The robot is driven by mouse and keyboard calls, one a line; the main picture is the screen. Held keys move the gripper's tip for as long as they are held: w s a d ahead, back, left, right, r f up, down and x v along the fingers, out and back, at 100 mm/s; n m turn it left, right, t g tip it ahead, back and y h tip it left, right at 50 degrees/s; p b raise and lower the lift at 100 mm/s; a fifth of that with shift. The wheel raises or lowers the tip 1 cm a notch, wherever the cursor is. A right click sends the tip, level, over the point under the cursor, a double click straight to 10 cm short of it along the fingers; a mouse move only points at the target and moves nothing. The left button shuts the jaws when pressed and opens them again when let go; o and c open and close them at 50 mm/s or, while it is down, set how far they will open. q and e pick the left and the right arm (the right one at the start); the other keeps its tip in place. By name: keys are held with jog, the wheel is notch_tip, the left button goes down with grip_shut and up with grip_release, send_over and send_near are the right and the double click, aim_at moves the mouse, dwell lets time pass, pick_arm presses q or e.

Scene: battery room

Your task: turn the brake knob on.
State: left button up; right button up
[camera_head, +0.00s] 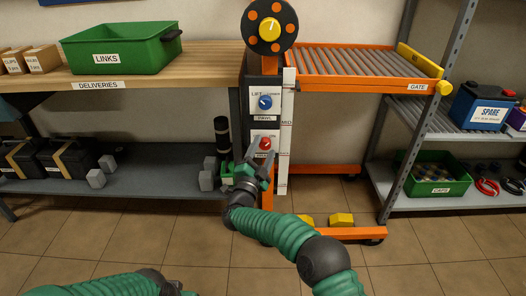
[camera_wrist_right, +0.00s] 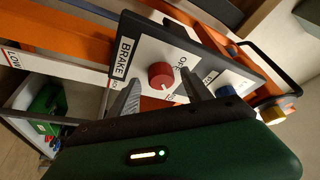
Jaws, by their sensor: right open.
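The red brake knob (camera_head: 265,143) sits on the lower white panel of the orange lift's dark post. In the right wrist view the red knob (camera_wrist_right: 160,75) shows beside the BRAKE label (camera_wrist_right: 124,57), with OFF lettering beside it; other lettering is partly hidden. My right gripper (camera_head: 257,170) is just below and in front of the knob. In the wrist view its open fingers (camera_wrist_right: 158,80) stand to either side of the knob; I cannot tell if they touch it. I cannot clearly read the knob's pointer. My left arm shows at the lower left, its gripper outside the view.
The blue PAWL knob (camera_head: 265,102) is close above the brake panel. A white scale strip (camera_head: 286,130) runs down beside the panels. An orange roller deck (camera_head: 350,66) extends right. A wooden bench (camera_head: 160,68) with a green LINKS bin (camera_head: 125,46) stands left.

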jog(key=shift+s+a, duration=0.1)
jog(key=shift+s, duration=0.1)
jog(key=p+v, duration=0.6)
jog(key=v, duration=1)
jog(key=shift+s+f, duration=0.2)
jog(key=shift+a, duration=0.1)
